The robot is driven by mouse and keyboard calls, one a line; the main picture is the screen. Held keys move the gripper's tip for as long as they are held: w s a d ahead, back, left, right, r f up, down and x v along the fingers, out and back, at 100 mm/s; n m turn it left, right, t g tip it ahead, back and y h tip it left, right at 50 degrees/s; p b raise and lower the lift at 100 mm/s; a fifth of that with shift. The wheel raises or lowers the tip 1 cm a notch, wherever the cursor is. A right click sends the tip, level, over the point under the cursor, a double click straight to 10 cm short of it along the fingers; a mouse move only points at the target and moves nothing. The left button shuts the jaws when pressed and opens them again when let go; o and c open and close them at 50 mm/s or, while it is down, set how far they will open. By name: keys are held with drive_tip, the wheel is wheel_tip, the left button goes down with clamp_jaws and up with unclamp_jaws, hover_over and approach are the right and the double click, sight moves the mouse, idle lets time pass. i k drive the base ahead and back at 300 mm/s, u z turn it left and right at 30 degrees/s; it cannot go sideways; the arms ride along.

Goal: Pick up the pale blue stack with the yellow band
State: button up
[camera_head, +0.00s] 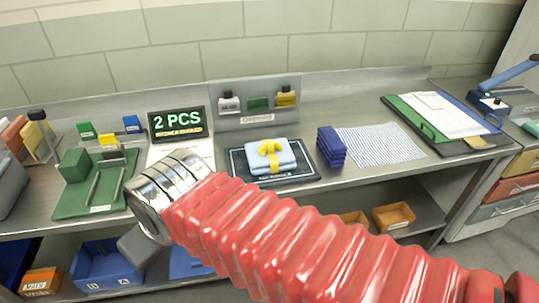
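The pale blue stack (286,158) lies on a dark mat (304,171) with a white outline, near the middle of the steel bench. A yellow band (270,166) runs over it, with a yellow knot or bow on top. My red ribbed arm crosses the lower middle of the picture. Its silver end is at the left, left of the stack and apart from it. My gripper (142,246) shows only as a grey part below that silver end, in front of the bench edge. Its fingers cannot be made out.
A dark blue stack (331,146) stands just right of the mat, beside a striped sheet (380,146). A lit "2 PCS" sign (177,124) and a small rack (256,109) stand behind. A green tray (82,200) is at left. Bins (103,265) sit on the shelf below.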

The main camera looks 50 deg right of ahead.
sight(264, 157)
drive_tip(key=u, duration=0.05)
drive_tip(key=i, duration=1)
drive_tip(key=z, duration=0.05)
